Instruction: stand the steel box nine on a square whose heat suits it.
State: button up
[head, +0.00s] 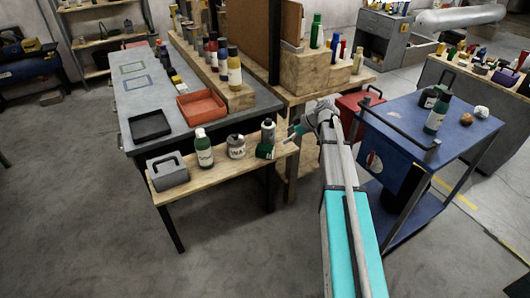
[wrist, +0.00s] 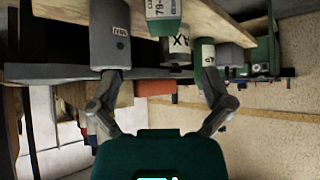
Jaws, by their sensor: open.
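A grey box with a dark handle (head: 167,173) stands at the left end of a low wooden bench. No number on it is legible, so I cannot tell whether it is box nine. A grey box also shows beyond the bottle in the wrist view (wrist: 230,56). Two outlined squares, one green (head: 133,68) and one blue (head: 137,82), lie on the grey table; no heat marking is readable. My gripper (head: 291,132) is at the bench's right end, apart from the grey box. In the wrist view its fingers (wrist: 160,78) are spread with nothing held between them.
A black tray (head: 150,126) and red tray (head: 202,107) lie behind. A blue cart (head: 400,125) stands right.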

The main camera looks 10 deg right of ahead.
aim_at(265, 147)
jog(key=b+x, duration=0.5)
jog(key=x, duration=0.2)
jog(key=shift+f, duration=0.15)
jog(key=shift+w+a+f+b, duration=0.25)
jog(key=shift+a+f+b, duration=0.15)
jog(key=shift+a+b, duration=0.15)
jog(key=shift+b+x, duration=1.65)
jog(key=shift+x, duration=0.9)
jog(key=shift+s+a+r, duration=0.1)
jog(key=shift+s+a, duration=0.05)
jog(key=shift+a, duration=0.1)
jog(key=c, duration=1.3)
jog(key=shift+r, duration=0.2)
jog(key=shift+c, duration=0.2)
